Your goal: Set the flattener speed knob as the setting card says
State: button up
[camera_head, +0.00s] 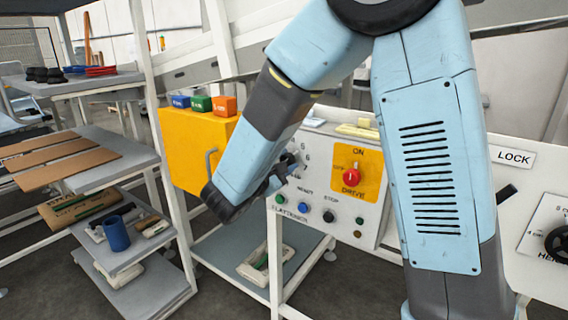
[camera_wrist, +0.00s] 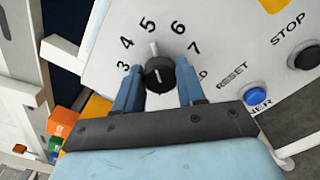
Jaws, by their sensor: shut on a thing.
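The flattener speed knob (camera_wrist: 158,74) is black and round, on a white panel with a dial numbered 3 to 7 in the wrist view. A pale pointer at the knob's upper edge points up, between 5 and 6 and closer to 5. My gripper (camera_wrist: 159,90) has its blue fingers on either side of the knob and is shut on it. In the head view my gripper (camera_head: 281,172) is at the left side of the control panel (camera_head: 315,180) and partly hides the knob and dial. I cannot make out a readable setting card in either view.
A red DRIVE switch (camera_head: 351,177) on a yellow plate is right of the dial. Green, blue and black buttons sit below, the blue RESET button (camera_wrist: 254,95) near my right finger. A yellow box (camera_head: 192,140) carrying coloured blocks stands left of my gripper.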

jog(key=shift+f, duration=0.1)
jog(key=o, duration=1.1)
jog(key=shift+c, duration=0.2)
jog(key=shift+s, duration=0.1)
jog(key=v, duration=1.3)
jog(key=shift+s+a, duration=0.2)
jog(key=shift+a, duration=0.05)
jog(key=shift+s, duration=0.1)
